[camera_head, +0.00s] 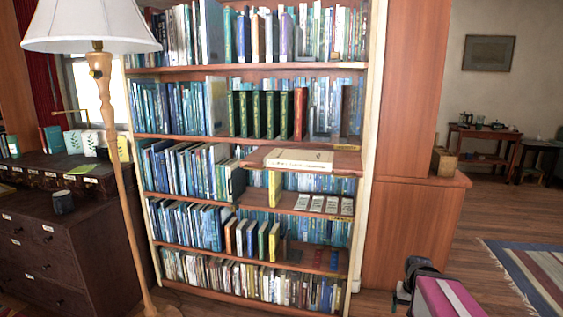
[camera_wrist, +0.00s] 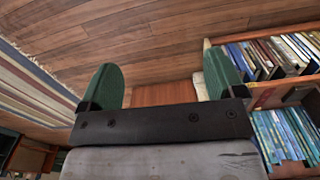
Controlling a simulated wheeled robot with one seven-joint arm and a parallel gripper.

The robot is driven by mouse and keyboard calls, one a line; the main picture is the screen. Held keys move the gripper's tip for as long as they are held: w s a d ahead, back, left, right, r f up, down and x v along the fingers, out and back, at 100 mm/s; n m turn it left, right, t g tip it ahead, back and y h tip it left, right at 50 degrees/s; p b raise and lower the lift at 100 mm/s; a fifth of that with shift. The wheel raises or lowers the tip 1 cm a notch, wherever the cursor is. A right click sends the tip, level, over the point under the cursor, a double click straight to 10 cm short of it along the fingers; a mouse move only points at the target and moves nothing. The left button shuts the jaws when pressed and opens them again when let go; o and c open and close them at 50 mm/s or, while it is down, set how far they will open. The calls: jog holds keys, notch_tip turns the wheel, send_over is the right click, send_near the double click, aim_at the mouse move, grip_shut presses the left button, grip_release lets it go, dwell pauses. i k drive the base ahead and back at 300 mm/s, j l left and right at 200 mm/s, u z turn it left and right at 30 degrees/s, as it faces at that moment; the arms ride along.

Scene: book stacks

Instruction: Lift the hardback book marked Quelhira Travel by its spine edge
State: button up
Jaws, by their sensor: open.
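A cream hardback book (camera_head: 298,159) lies flat on a pulled-out shelf board (camera_head: 340,164) in the middle of the bookcase, its edge with lettering facing forward. The lettering is too small to read, so I cannot confirm the Quelhira Travel title. My gripper (camera_wrist: 160,62) shows in the wrist view with its two green fingers wide apart and nothing between them. Wooden floor lies beyond the fingers. In the head view my arm is at the bottom right, low and well away from the cream book. The cream book does not show in the wrist view.
The tall bookcase (camera_head: 368,130) is packed with books; several dark green ones (camera_head: 256,114) and a red one (camera_head: 300,113) stand above the board. A floor lamp (camera_head: 118,150) and dark drawer cabinet (camera_head: 85,240) stand left. A striped rug (camera_head: 530,265) lies right.

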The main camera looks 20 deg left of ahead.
aim_at(286, 157)
jog(key=i+j+u, duration=0.1)
jog(key=u, duration=0.3)
jog(key=i+u, duration=0.15)
jog(key=u, duration=0.2)
jog(key=i+j+u, duration=0.1)
jog(key=u, duration=0.3)
